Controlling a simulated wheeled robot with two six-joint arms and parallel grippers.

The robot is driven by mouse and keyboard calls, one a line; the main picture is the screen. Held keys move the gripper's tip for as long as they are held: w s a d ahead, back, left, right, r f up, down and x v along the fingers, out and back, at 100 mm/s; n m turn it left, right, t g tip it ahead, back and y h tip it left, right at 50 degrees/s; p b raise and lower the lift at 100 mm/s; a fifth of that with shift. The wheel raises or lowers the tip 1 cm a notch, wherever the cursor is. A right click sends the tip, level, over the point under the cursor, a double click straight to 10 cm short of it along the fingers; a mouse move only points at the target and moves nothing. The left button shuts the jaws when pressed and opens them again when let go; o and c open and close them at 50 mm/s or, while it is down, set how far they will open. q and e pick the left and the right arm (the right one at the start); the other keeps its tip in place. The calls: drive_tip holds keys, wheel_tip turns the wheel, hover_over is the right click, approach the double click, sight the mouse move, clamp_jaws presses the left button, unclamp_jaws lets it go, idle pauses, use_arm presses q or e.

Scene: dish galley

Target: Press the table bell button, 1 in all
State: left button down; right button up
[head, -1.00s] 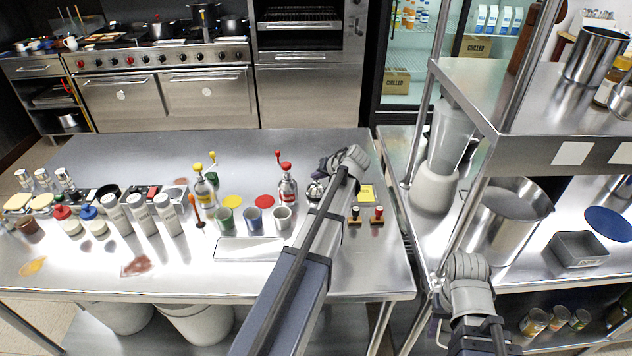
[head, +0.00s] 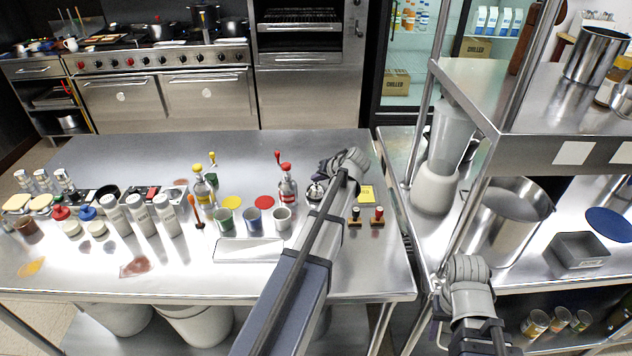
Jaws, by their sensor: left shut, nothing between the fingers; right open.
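The table bell (head: 314,192), a small silver dome on a dark base, stands on the steel table, left of my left forearm. My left gripper (head: 325,171) is shut and empty. It shows just above and beyond the bell in the head view, partly hidden by its own wrist; I cannot tell whether it touches the bell. My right gripper (head: 437,304) is open and empty, low beside the shelf post at the right, mostly hidden by its wrist.
Two stamps (head: 377,214) and a yellow pad (head: 367,193) lie right of my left arm. A steel shelf (head: 480,90) stands at the right.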

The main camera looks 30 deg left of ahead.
use_arm(q)
drive_tip(key=shift+r+p, duration=0.8)
drive_tip(key=shift+r, duration=0.05)
wheel_tip(320, 180, up, 5)
drive_tip(key=p, duration=0.5)
drive_tip(key=shift+d, duration=0.1)
idle(0.5)
drive_tip(key=s+d+f+m+g+h, duration=0.1)
drive_tip(key=s+d+f+m+h, duration=0.1)
drive_tip(key=s+d, duration=0.7)
drive_tip(key=s+d+f+m+g+h, duration=0.1)
drive_tip(key=s+d+f+m+h, duration=0.1)
drive_tip(key=s+d, duration=0.6)
drive_tip(key=s+d+f+m+g+h, duration=0.1)
drive_tip(key=s+d, duration=0.8)
drive_tip(key=d, duration=1)
drive_tip(key=f+m+h, duration=0.1)
drive_tip(key=m+h, duration=0.1)
drive_tip(key=m, duration=0.1)
drive_tip(key=shift+s+f+g, duration=0.3)
drive_tip(key=shift+s+g, duration=0.05)
drive_tip(key=shift+g, duration=0.05)
